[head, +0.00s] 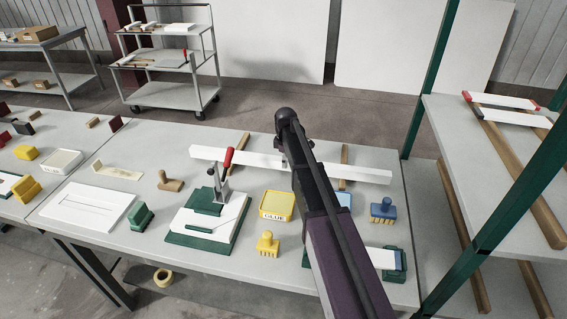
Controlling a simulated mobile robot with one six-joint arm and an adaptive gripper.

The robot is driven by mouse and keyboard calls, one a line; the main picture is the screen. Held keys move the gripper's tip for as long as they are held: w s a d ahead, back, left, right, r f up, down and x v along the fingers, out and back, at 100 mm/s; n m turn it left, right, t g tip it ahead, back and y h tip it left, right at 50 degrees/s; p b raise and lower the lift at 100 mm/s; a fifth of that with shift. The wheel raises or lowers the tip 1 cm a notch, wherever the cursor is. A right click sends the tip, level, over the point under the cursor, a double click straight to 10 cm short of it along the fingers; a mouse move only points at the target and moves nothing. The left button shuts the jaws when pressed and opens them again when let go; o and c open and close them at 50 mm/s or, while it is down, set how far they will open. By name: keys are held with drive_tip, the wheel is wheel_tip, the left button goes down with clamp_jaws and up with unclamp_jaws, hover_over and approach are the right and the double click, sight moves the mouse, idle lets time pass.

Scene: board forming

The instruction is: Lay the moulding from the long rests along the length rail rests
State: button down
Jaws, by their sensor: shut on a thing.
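The moulding (237,157) is a long white strip running left to right across the back of the table, tilted slightly down to the right in the picture. My gripper (284,160) is shut on it near its middle; the fingers are small and partly hidden by my dark arm. Two wooden bars, a left one (242,142) and a right one (345,152), run crosswise under or behind the strip. I cannot tell whether the strip touches them or hangs just above. Which rests are the long rests and which the length rail rests cannot be told here.
A yellow glue tub (276,205), yellow stamp (268,244) and blue stamp (383,209) stand in front. A green-posted shelf (500,150) stands at the right.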

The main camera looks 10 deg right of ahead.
drive_tip(key=shift+r+p, duration=3.55)
drive_tip(key=shift+r, duration=0.2)
drive_tip(key=c, duration=1)
unclamp_jaws()
clamp_jaws()
drive_tip(key=shift+r, duration=0.1)
wheel_tip(320, 180, up, 14)
drive_tip(key=p, duration=1.4)
wheel_tip(320, 180, down, 14)
drive_tip(key=b, duration=1.4)
